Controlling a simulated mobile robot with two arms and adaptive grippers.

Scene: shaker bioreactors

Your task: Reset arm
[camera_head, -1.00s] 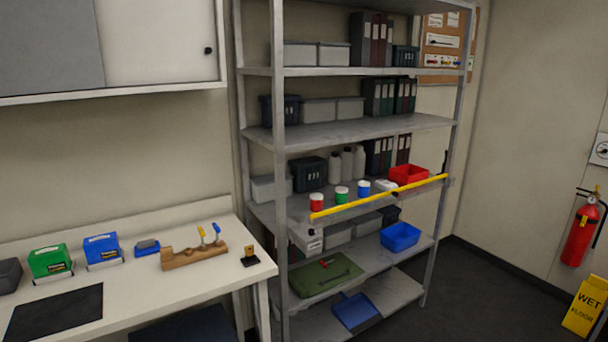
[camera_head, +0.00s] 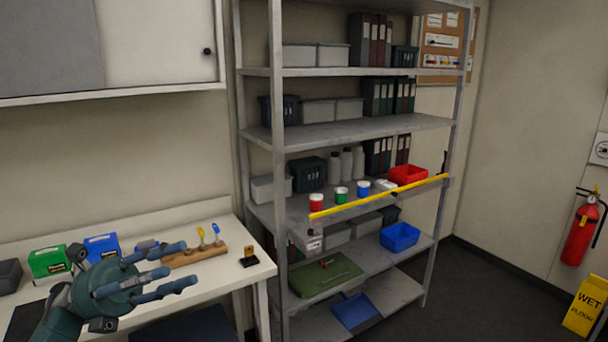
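My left gripper (camera_head: 150,282) is in view at the lower left, in front of and above the white bench (camera_head: 232,276). Its dark green-blue fingers are spread apart, and nothing shows between them. The gripper and its wrist hide part of the black mat (camera_head: 27,320) and most of a small blue item behind the fingers. My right gripper is not in view.
Green (camera_head: 48,261) and blue (camera_head: 101,246) boxes and a wooden holder (camera_head: 208,254) with yellow- and blue-handled tools stand on the bench. A metal shelf (camera_head: 350,135) with a yellow bar (camera_head: 380,196) stands right. Floor is clear between it and the wet-floor sign (camera_head: 583,306).

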